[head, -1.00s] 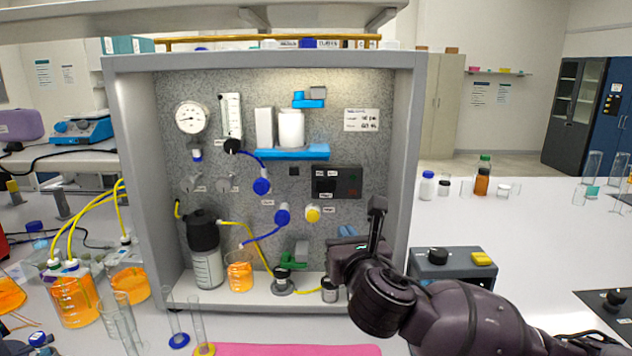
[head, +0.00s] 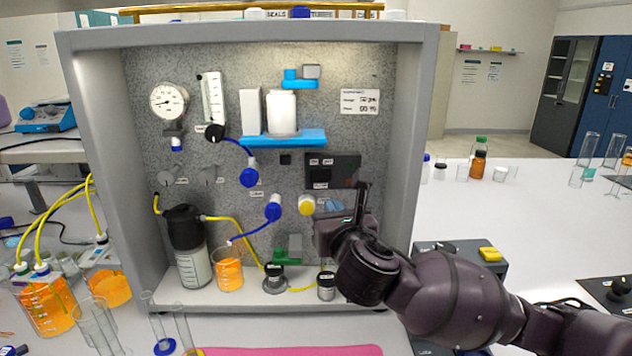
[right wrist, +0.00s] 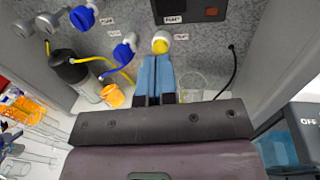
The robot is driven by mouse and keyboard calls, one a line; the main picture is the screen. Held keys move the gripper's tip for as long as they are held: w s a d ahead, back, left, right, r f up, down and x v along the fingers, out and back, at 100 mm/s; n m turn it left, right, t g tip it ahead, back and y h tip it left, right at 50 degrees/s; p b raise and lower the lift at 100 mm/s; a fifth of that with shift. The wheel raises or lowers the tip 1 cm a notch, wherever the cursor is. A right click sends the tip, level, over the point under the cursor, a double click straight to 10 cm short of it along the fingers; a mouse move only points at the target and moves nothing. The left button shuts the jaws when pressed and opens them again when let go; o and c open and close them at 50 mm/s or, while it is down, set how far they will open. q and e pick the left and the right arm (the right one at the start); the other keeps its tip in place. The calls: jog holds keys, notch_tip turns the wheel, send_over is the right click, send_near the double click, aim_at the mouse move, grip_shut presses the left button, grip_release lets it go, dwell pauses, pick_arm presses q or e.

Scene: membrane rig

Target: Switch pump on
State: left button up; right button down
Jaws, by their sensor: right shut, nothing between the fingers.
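My right gripper (head: 333,205) is inside the rig cabinet, its blue fingers pressed together and empty. The right wrist view shows the fingers (right wrist: 155,76) pointing at the yellow knob (right wrist: 160,43), with the tips just below it in the picture. In the head view this yellow knob (head: 307,205) sits on the speckled back panel, left of the fingers; I cannot tell whether they touch. A grey box with a black knob (head: 449,248) and a yellow block (head: 490,254) stands right of the cabinet. My left gripper is out of view.
A black display module (head: 332,170) is above the fingers. Blue valves (head: 273,207) and tubing are left of them. A black-topped bottle (head: 188,245) and an orange beaker (head: 229,270) stand on the cabinet floor. The cabinet's right wall (head: 405,150) is close to my arm.

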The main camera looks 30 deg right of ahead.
aim_at(313, 177)
jog(key=p+x, duration=0.1)
jog(key=x, duration=1.1)
jog(key=shift+w, duration=0.3)
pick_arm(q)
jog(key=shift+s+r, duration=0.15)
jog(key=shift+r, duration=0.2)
pick_arm(e)
jog(key=shift+w+d, duration=0.15)
jog(key=shift+w, duration=0.35)
